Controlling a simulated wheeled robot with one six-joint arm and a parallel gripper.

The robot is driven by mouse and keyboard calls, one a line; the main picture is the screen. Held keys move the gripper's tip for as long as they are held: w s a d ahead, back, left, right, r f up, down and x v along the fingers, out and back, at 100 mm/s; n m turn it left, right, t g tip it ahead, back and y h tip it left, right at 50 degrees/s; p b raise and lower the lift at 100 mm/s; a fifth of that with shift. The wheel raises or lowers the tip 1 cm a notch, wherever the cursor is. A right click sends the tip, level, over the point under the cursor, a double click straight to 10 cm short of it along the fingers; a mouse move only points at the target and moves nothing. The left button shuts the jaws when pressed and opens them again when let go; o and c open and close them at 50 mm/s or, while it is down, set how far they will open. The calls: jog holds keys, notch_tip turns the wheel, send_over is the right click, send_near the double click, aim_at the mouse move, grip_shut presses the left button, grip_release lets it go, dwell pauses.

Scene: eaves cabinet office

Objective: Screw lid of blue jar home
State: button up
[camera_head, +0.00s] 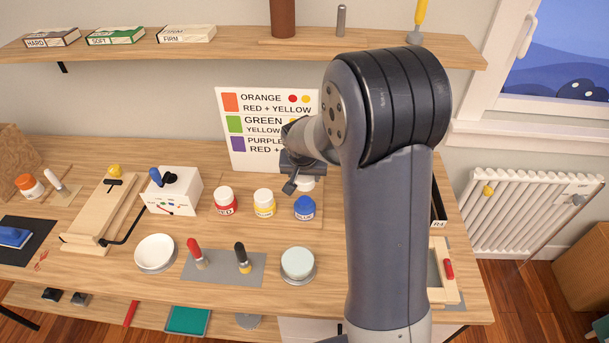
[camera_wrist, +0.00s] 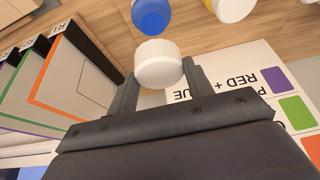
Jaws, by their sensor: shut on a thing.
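The blue jar (camera_head: 305,209) stands on the table, right of the yellow jar. Its top looks blue and bears no white lid. In the wrist view the blue jar (camera_wrist: 151,14) shows at the top edge, partly cut off. My gripper (camera_wrist: 160,70) is shut on a white lid (camera_wrist: 160,64), which sits between its two fingertips. The lid also shows in the head view (camera_head: 305,184), under my gripper (camera_head: 303,178), behind the blue jar and apart from it. My arm hides some of the gripper in the head view.
The red jar (camera_head: 225,202) and yellow jar (camera_head: 264,204) stand left of the blue jar. A colour-mixing card (camera_head: 250,154) stands behind my gripper. A pale round dish (camera_head: 298,263) is in front. Folders (camera_wrist: 75,75) stand to one side in the wrist view.

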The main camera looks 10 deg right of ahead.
jog(key=b, duration=0.5)
send_over(305, 198)
jog(key=s, duration=0.2)
jog(key=shift+w+a+f, duration=0.15)
jog(key=shift+f, duration=1.3)
jog(key=shift+w+a+f, duration=0.1)
jog(key=shift+f, duration=1.3)
jog(key=shift+b, duration=0.5)
jog(key=shift+f+b, duration=1.1)
jog(key=shift+f, duration=0.1)
jog(key=o, duration=1)
jog(key=shift+r, duration=0.1)
jog(key=v, duration=1)
jog(key=shift+s+r, duration=0.1)
jog(key=shift+r, duration=0.25)
